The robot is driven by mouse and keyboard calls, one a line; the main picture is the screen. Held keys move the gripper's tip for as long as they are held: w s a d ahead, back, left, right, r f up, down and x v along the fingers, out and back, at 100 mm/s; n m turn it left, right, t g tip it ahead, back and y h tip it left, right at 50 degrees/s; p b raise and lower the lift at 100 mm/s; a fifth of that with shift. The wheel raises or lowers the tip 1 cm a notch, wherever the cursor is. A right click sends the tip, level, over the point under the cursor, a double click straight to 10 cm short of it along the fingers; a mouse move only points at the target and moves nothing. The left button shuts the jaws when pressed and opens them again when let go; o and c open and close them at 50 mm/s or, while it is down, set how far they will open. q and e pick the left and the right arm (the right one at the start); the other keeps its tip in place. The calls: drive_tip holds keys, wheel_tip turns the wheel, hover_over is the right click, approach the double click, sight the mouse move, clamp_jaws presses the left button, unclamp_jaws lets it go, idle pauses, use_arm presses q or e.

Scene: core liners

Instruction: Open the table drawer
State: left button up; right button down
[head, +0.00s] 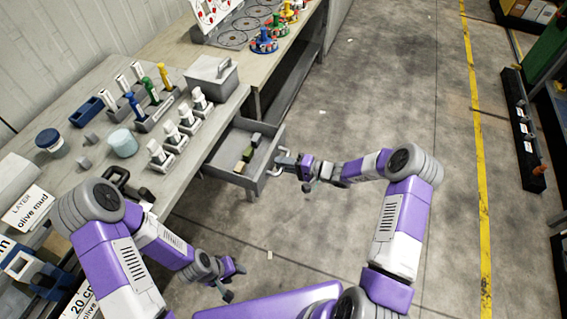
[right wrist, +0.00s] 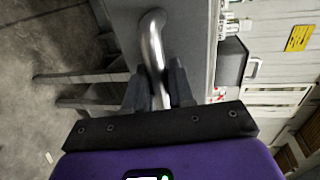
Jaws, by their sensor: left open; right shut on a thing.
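The table drawer (head: 224,172) is a grey metal box that stands pulled out from under the table. A few small dark and tan blocks (head: 247,152) lie inside it. Its bar handle (head: 277,168) is on the drawer's front. My right gripper (head: 287,163) is at the handle. In the right wrist view, the silver handle (right wrist: 152,45) runs down between the two dark fingers of the right gripper (right wrist: 160,92), which are shut on it. My left gripper (head: 235,281) is open and empty, low over the floor in front of the table, away from the drawer.
The grey table (head: 75,105) holds white and coloured upright tools, a grey lidded box (head: 212,78), a blue tray (head: 86,112) and round tubs. A second bench with coloured pieces stands behind.

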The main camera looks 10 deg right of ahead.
drive_tip(key=c, duration=1.1)
unclamp_jaws()
drive_tip(key=p+v, duration=0.1)
drive_tip(key=v, duration=0.6)
drive_tip(key=shift+s+d, duration=0.15)
drive_tip(key=shift+d, duration=0.1)
